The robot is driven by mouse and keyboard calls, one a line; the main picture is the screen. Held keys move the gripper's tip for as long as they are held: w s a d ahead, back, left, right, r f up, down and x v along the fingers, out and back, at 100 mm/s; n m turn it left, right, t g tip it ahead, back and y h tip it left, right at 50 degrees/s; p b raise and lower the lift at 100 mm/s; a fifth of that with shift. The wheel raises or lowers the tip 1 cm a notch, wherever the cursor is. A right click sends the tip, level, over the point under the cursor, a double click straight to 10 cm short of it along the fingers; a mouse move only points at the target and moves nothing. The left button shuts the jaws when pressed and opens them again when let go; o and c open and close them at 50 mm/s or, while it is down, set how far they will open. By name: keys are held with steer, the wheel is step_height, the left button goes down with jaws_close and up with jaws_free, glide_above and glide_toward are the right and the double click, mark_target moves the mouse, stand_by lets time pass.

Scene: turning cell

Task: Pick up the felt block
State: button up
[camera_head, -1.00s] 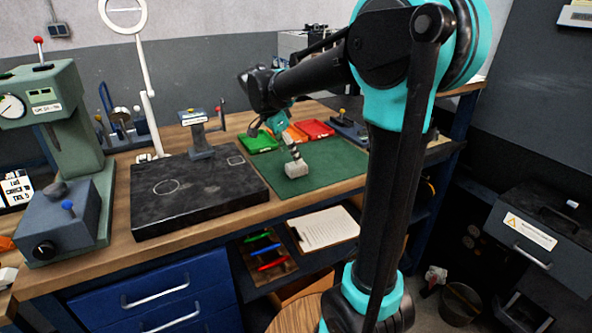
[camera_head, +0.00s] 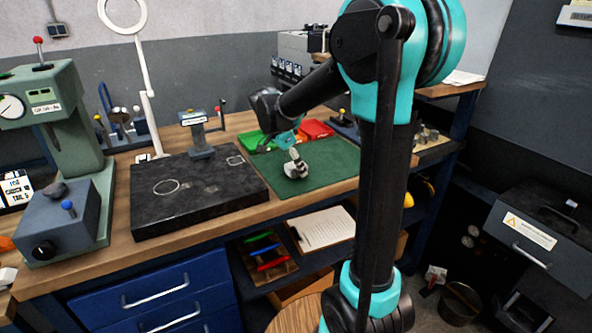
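A small pale grey-white block (camera_head: 296,171), which looks like the felt block, lies on the green mat (camera_head: 335,172) on the workbench. The view is small here, and I cannot tell whether the fingers touch the block or are open or shut.
A black surface plate (camera_head: 195,215) lies left of the mat. A green tray (camera_head: 256,143) and a red tray (camera_head: 317,129) stand behind it. A grey stand with a crank (camera_head: 199,140) rises behind the plate. The mat's right part is clear.

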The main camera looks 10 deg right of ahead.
steer(key=c, duration=0.9)
steer(key=shift+r, duration=0.1)
step_height(320, 180, up, 20)
